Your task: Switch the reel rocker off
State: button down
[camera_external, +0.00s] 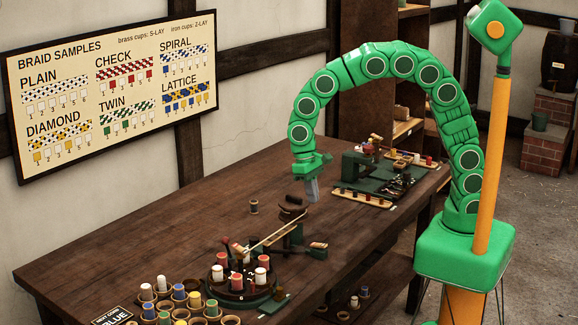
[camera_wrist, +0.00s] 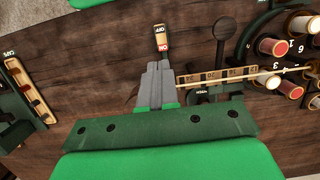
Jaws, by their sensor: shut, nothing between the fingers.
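The rocker (camera_wrist: 160,40) shows in the wrist view just beyond my fingertips. I cannot tell which end is pressed down. It appears in the external view as a small block (camera_external: 318,249) near the table's front edge. My gripper (camera_wrist: 155,68) is shut and empty, its grey fingers pointing toward the ON end, with no clear contact. In the external view my gripper (camera_external: 312,190) hangs above the table, behind the rocker.
A dark reel (camera_external: 292,205) stands left of my gripper, with a pale rod running to a round stand of spools (camera_external: 238,290). In the wrist view a post with a round top (camera_wrist: 225,28) is right of the rocker. A tray (camera_external: 362,199) lies to the right on the table (camera_external: 160,240).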

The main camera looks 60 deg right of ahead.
aim_at(322, 244)
jog(key=x, duration=1.4)
